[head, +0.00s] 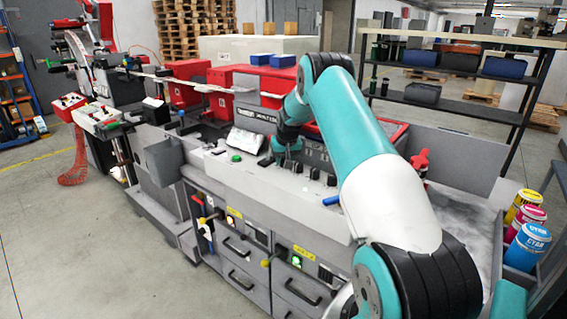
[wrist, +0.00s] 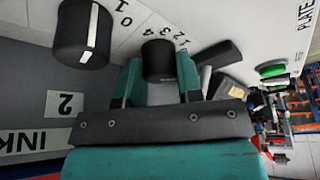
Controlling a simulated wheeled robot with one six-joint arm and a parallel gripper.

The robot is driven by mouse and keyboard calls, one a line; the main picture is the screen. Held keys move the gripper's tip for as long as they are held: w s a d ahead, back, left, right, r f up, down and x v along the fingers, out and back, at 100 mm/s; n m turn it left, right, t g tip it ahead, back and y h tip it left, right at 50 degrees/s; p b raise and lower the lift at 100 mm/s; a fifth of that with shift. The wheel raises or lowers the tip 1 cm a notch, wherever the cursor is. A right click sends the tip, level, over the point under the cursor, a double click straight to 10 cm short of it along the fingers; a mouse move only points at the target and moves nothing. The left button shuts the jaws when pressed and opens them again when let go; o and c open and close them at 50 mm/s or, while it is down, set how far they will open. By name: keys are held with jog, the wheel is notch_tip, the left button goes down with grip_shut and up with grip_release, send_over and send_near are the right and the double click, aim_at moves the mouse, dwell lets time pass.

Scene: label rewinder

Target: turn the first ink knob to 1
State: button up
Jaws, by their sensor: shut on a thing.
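In the wrist view my gripper (wrist: 158,66) has its two teal fingers on either side of a small black knob (wrist: 158,57), shut on it. Printed numbers 1 to 4 fan around this knob's far side. Its pointer mark cannot be made out, and any label below it is hidden by the gripper. Beside it on the left is another black knob (wrist: 84,32) with a white pointer line and 0 and 1 printed near it. In the head view my gripper (head: 287,150) is down at the console panel (head: 262,178).
More dark knobs (head: 315,173) stand on the panel just right of my gripper in the head view. A green button (head: 236,157) and a pale sheet (head: 247,141) lie to its left. Red boxes (head: 256,84) stand behind. Ink cans (head: 528,246) are at the far right.

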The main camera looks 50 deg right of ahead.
jog(key=shift+d+n+y+b, duration=0.1)
jog(key=shift+n+y+b, duration=0.8)
jog(key=shift+n, duration=0.9)
jog(key=o, duration=0.9)
jog(key=shift+t, duration=0.3)
jog(key=shift+r, duration=0.1)
jog(key=b+v, duration=0.2)
jog(key=v, duration=0.6)
jog(key=b+v, duration=0.3)
jog(key=v, duration=0.6)
jog(key=shift+s+a+r, duration=0.1)
jog(key=shift+a, duration=0.1)
